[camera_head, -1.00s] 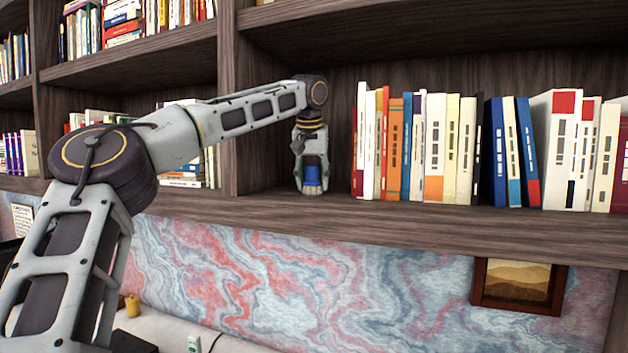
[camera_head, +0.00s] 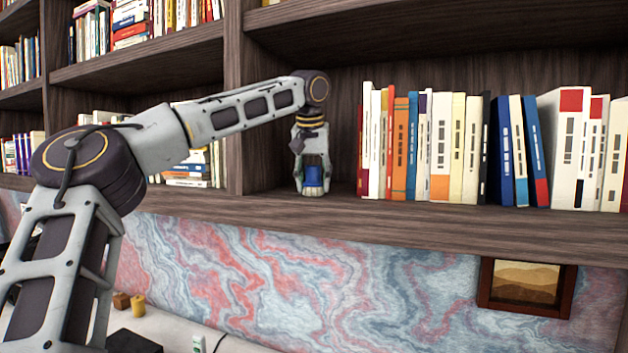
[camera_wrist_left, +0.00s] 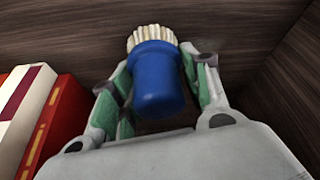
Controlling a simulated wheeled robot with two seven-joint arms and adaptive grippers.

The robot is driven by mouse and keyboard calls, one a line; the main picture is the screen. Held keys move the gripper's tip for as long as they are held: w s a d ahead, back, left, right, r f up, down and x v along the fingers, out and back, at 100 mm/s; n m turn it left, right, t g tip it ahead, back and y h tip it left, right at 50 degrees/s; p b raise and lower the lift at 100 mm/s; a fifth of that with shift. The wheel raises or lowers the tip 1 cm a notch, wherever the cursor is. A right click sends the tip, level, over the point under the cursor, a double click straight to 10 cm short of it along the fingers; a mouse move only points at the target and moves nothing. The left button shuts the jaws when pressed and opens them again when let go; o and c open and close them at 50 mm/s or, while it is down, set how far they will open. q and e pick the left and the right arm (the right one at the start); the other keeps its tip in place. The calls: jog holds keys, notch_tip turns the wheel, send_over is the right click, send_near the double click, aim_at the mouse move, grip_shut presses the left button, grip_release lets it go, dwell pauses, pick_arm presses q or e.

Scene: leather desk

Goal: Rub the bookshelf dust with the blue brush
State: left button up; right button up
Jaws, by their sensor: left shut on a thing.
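The blue brush (camera_head: 313,177) has a rounded blue body and pale bristles. My left gripper (camera_head: 313,172) points down and is shut on the brush, just above the shelf board, left of the row of books. In the left wrist view the brush (camera_wrist_left: 156,80) sits between the two green-padded fingers of my left gripper (camera_wrist_left: 155,88), its pale bristles toward the wood. The bristles look close to or touching the bookshelf (camera_head: 300,212); I cannot tell which. I make out no clear dust on the board. My right gripper is not in view.
A row of upright books (camera_head: 440,150) stands right of my gripper; a red book (camera_wrist_left: 55,125) is close by at left in the wrist view. A vertical divider (camera_head: 245,120) is on the other side. A framed picture (camera_head: 527,285) hangs below the shelf.

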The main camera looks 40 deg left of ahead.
aim_at(308, 171)
pick_arm(q)
jog(key=shift+s+f, duration=0.1)
jog(key=shift+s+d, duration=0.3)
jog(key=shift+s, duration=0.6)
jog(key=shift+s+d, duration=0.25)
jog(key=shift+s, duration=0.65)
jog(key=shift+r, duration=0.3)
jog(key=shift+r+p, duration=0.7)
jog(key=shift+r, duration=2.2)
jog(key=shift+r, duration=1.5)
jog(key=shift+f, duration=0.15)
